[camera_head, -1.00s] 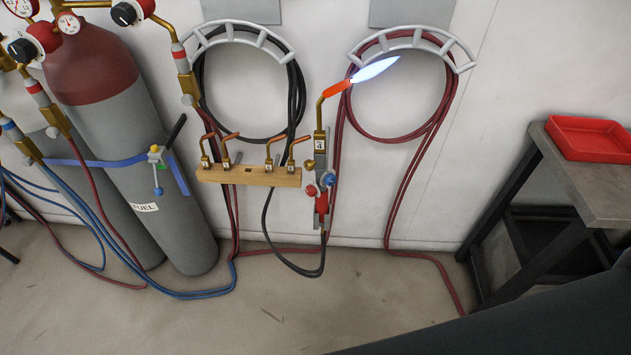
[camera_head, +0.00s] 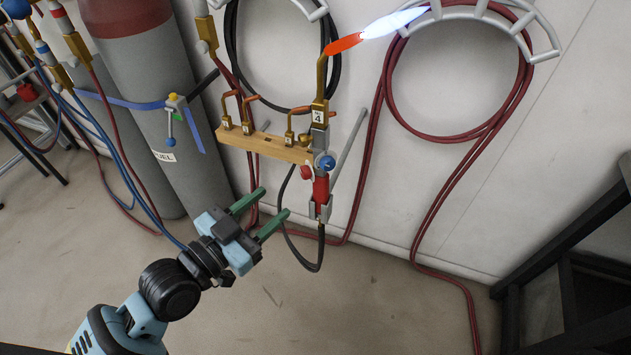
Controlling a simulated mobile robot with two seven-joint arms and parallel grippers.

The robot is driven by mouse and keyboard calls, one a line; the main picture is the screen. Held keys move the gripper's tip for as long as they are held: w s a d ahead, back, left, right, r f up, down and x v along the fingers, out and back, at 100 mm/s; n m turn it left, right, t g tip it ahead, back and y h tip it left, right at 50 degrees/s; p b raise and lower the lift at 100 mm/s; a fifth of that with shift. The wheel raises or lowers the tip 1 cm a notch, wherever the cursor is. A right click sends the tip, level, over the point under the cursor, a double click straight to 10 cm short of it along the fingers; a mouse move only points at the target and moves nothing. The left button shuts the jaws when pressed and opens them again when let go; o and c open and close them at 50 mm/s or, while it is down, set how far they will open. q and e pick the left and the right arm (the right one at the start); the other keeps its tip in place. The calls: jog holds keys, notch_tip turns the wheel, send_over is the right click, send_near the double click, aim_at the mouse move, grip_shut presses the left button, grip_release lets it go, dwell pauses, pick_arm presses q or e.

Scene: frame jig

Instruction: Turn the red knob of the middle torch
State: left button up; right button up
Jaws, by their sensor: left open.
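One torch (camera_head: 319,145) shows, hanging upright on the wall at a wooden rack. It carries a label reading 4, and a blue-white flame (camera_head: 398,21) comes from its orange-red tip. Its red knob (camera_head: 306,173) sits on the left side of its body, with a blue knob (camera_head: 327,163) just to the right. A red part of the body lies below the knobs. My left gripper (camera_head: 274,202) is open and empty, with its green fingers pointing up and right. In the picture it lies below and left of the red knob, apart from it. My right gripper is not in view.
The wooden rack (camera_head: 262,144) holds several copper nozzles. A grey and dark red cylinder (camera_head: 190,90) with a blue strap stands at left. Red hose (camera_head: 455,178) and black hose hang from wall hooks and reach the floor. A dark bench frame (camera_head: 560,255) stands at right.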

aim_at(302, 175)
pick_arm(q)
jog(key=shift+w+d+r, duration=0.15)
jog(key=shift+d+r, duration=0.05)
jog(key=shift+r, duration=0.15)
jog(key=shift+w, duration=0.1)
jog(key=x, duration=0.7)
jog(key=shift+w+d, duration=0.2)
jog(key=shift+d, duration=0.05)
